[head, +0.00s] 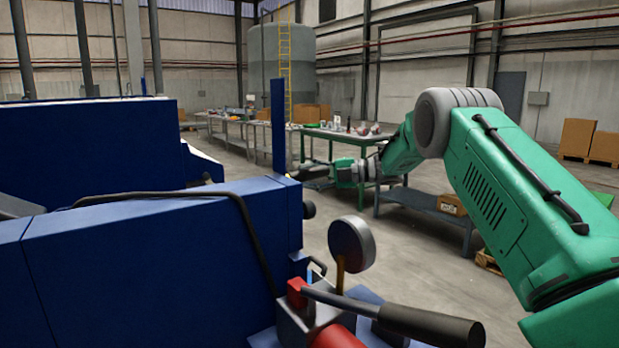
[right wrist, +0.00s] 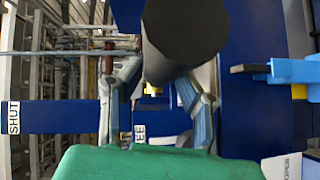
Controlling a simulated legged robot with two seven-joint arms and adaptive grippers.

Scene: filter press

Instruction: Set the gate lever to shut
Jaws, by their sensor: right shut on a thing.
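The gate lever shows in the right wrist view as a thick black round handle (right wrist: 185,35) close to the camera. My right gripper (right wrist: 157,88) has one finger on each side of it and is shut on it. A blue plate (right wrist: 60,117) behind carries a SHUT label (right wrist: 13,116) at its left end, and a second label (right wrist: 139,134), partly hidden, reads "EE". The handle stands nearer that second label than SHUT. In the head view my right gripper (head: 312,177) is beside the far end of the blue press (head: 150,250); its grip there is too small to make out. My left gripper is out of view.
A pump with a black-gripped lever (head: 430,325), a red body and a round gauge (head: 352,243) stands in the foreground. A blue post (head: 278,125) rises near my right gripper. A green table (head: 335,134) and grey benches stand behind.

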